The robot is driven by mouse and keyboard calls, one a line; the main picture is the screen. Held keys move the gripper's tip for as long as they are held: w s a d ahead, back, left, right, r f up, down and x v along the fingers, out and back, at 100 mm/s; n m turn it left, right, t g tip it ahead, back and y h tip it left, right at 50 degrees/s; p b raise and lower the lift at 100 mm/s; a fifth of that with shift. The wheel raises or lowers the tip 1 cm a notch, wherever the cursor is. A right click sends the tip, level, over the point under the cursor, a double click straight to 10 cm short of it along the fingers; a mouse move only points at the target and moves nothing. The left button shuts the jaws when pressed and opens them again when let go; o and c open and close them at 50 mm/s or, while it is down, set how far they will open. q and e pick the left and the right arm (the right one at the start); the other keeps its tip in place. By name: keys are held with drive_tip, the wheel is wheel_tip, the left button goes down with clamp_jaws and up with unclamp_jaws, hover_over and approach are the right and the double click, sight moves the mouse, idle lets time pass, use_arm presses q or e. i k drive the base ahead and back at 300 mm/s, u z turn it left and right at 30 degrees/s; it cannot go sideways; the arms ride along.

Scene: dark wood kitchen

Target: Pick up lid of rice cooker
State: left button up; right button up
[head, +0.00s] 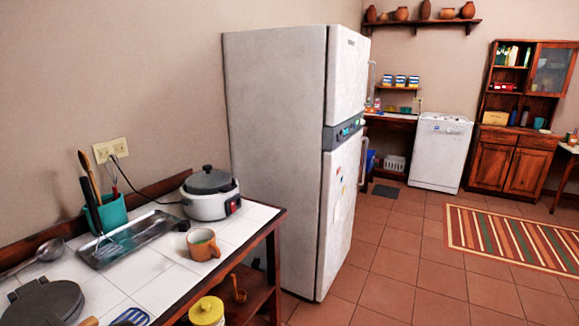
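The rice cooker (208,206) stands at the far right end of the white tiled counter, next to the fridge. Its body is white with a red switch on the front right. Its dark grey lid (208,181) sits on top, with a black knob in the middle. A black cord runs from it to the wall outlet. Neither of my grippers shows in the head view.
An orange mug (203,244) stands in front of the cooker. A metal tray (128,238) and a teal utensil holder (106,212) are to its left. A tall white fridge (275,130) stands just behind and right of the counter.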

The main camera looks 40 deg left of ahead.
sight(209, 176)
drive_tip(key=z, duration=0.05)
drive_tip(key=i, duration=2.1)
drive_tip(key=u, duration=0.95)
drive_tip(key=i, duration=1.05)
drive_tip(key=u, duration=1.6)
drive_tip(key=i, duration=0.6)
drive_tip(key=u, duration=0.4)
